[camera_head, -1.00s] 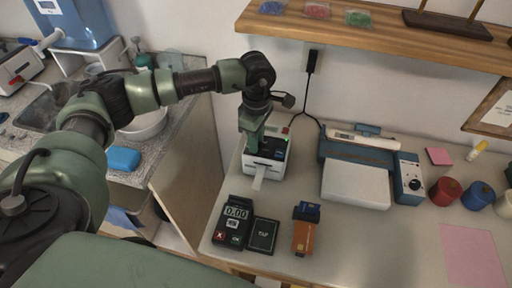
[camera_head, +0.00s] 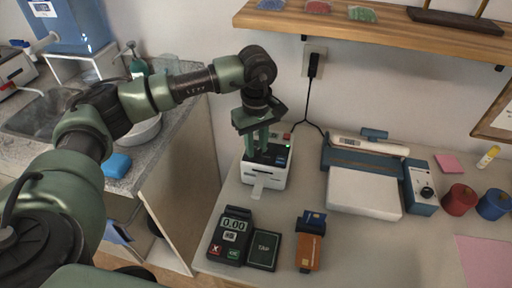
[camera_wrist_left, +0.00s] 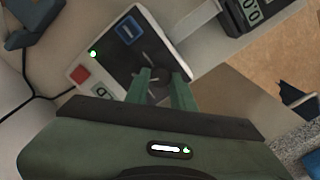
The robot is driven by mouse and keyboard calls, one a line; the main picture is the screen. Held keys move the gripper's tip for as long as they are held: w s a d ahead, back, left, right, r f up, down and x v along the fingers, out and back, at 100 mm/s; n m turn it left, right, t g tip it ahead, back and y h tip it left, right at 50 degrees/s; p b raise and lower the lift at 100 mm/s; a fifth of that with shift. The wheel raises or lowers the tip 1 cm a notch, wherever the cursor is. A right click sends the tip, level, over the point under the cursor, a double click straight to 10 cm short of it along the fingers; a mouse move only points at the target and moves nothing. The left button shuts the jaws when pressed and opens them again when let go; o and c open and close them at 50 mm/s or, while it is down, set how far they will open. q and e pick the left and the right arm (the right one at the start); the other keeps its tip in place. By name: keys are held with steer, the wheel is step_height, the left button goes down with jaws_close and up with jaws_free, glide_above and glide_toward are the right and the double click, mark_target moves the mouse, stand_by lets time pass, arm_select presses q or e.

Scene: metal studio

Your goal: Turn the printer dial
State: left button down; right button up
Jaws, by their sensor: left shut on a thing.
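The printer (camera_head: 262,178) is a small white box with a dark top, a green light and a paper slip at its front. It stands at the left end of the table. Its dial (camera_wrist_left: 158,88) is a dark round knob on the dark top panel in the left wrist view. My left gripper (camera_head: 257,152) points down over the left part of the printer's top. In the left wrist view its green fingertips (camera_wrist_left: 163,78) are at both sides of the dial, shut on it. The fingers hide part of the dial. My right gripper is in neither view.
A card terminal (camera_head: 231,236), a dark pad (camera_head: 264,250) and an orange-brown device (camera_head: 310,250) lie in front of the printer. A blue and white machine (camera_head: 365,190) stands to the right. A wooden shelf (camera_head: 400,36) overhangs the back. A sink counter is at left.

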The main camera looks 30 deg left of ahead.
mark_target(257, 150)
arm_select(q)
steer(key=shift+d, duration=0.1)
stand_by(0.3)
steer(key=c, duration=1.2)
jaws_free()
step_height(257, 150, up, 8)
steer(key=shift+f+b, duration=0.1)
steer(key=shift+b, duration=0.45)
